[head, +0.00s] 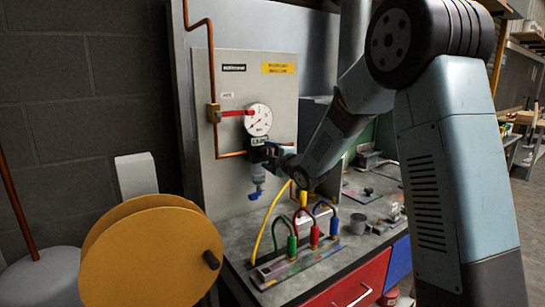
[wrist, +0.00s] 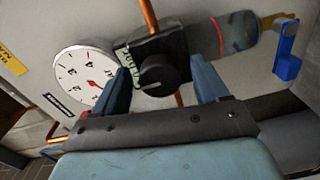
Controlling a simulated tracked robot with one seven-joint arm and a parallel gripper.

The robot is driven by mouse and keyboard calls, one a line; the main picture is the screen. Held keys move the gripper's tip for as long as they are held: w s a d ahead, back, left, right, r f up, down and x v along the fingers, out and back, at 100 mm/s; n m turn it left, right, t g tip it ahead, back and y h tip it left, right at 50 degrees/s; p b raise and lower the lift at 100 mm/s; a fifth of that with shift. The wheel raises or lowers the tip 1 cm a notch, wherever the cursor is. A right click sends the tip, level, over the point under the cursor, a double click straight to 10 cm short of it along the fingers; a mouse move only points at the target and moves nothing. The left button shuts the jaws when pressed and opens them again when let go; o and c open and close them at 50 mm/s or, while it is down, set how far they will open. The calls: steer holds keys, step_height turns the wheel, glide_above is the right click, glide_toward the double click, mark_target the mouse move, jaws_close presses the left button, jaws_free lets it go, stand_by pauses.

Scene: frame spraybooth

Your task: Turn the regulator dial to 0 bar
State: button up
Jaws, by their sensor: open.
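The regulator dial is a round black knob (wrist: 163,74) on the front of the dark regulator body, seen in the wrist view. My gripper (wrist: 160,88) is open, with one finger on each side of the knob; whether they touch it I cannot tell. In the head view my gripper (head: 277,157) is at the regulator and hides most of the knob. The white round pressure gauge (wrist: 86,75) sits beside the regulator and appears tilted in the wrist view. The gauge also shows in the head view (head: 258,120); its red needle reading is too small to tell.
A clear filter bowl (wrist: 222,37) and a blue valve (wrist: 287,58) adjoin the regulator. Copper pipe (head: 212,70) runs along the grey panel (head: 228,88). Coloured hoses (head: 292,240) stand on the bench below. A yellow reel (head: 140,255) is at the front left.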

steer(key=v, duration=1.3)
steer(key=shift+s+d, duration=0.25)
steer(key=shift+d, duration=0.1)
steer(key=s+d+r+m+g+h, duration=0.35)
steer(key=s+d+m+h, duration=0.55)
steer(key=s+d+m, duration=0.4)
steer(key=s+d+m+g, duration=0.1)
steer(key=s+m+g, duration=0.1)
steer(key=s, duration=0.5)
steer(key=s+d+f+m+g, duration=0.1)
steer(key=s+m, duration=0.3)
steer(key=s, duration=0.3)
steer(key=s+d+m+g+h, duration=0.1)
steer(key=s+m+g, duration=0.1)
steer(key=s+m, duration=0.2)
steer(key=shift+s+d+f+g, duration=0.3)
steer(key=shift+s+d+g, duration=0.1)
steer(key=shift+s, duration=1.1)
steer(key=shift+c, duration=0.3)
